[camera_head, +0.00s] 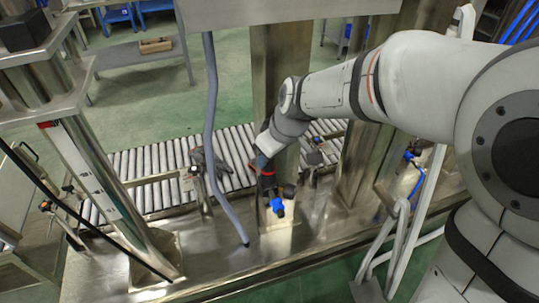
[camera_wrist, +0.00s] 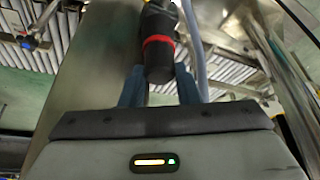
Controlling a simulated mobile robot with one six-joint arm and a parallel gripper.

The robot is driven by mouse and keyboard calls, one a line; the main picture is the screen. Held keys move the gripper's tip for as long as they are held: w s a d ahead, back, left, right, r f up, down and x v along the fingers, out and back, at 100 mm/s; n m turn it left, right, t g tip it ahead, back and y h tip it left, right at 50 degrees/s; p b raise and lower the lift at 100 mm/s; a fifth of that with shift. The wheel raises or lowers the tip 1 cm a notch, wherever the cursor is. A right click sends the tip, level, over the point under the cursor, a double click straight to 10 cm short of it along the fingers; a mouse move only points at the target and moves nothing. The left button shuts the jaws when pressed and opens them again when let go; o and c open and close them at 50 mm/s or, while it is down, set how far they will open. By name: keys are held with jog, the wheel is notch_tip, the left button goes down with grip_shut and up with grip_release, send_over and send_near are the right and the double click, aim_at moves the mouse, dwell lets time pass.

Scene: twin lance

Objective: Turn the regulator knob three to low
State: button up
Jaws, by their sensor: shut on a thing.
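In the wrist view a black cylindrical knob (camera_wrist: 159,62) with a red ring sits between the two blue-grey fingers of my gripper (camera_wrist: 160,82). The fingers lie on either side of it and are shut on it. In the head view my gripper (camera_head: 264,158) reaches down from the arm to the regulator (camera_head: 267,186), whose red ring and dark body show just below it. A blue fitting (camera_head: 278,207) is at the regulator's lower end. The knob's markings and its setting cannot be read.
A grey hose (camera_head: 211,130) hangs left of the regulator. A roller conveyor (camera_head: 150,160) runs behind the steel post. Another fitting with a blue hose (camera_head: 414,180) is at the right. A further fitting (camera_wrist: 28,42) shows at upper left in the wrist view.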

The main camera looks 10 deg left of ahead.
jog(key=shift+a, duration=0.15)
jog(key=o, duration=1)
jog(key=shift+r, duration=0.15)
jog(key=shift+r, duration=0.2)
jog(key=p+v, duration=0.4)
jog(key=v, duration=0.3)
jog(key=shift+s+r+p, duration=0.15)
jog(key=shift+s+p, duration=0.1)
jog(key=shift+p, duration=0.1)
jog(key=shift+d, duration=0.25)
